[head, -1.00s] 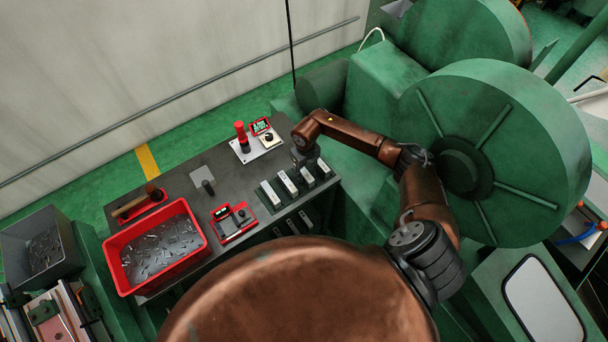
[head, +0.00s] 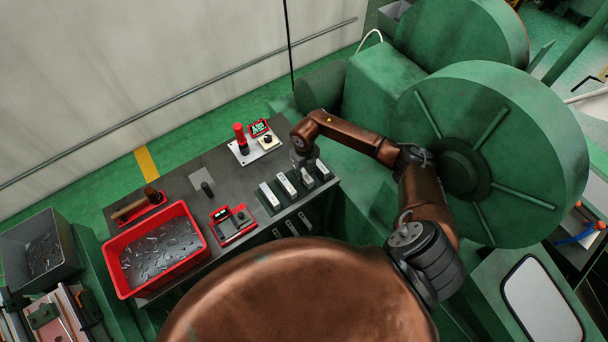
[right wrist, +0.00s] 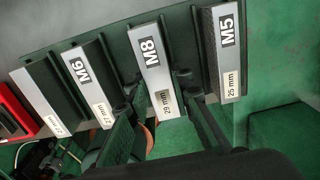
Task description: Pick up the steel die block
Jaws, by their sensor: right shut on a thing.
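Several steel die blocks with white label strips stand in a row in a dark green rack (right wrist: 195,50). In the head view my right gripper (head: 303,161) is over the row's right part. My left gripper is out of view.
On the dark bench (head: 230,170) are a red bin (head: 112,262) of metal pieces, a red-framed gauge (head: 231,225), a red cylinder (head: 240,135) on a white plate and a wooden-handled tool (head: 130,207). A large green flywheel (head: 530,150) is right of my arm.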

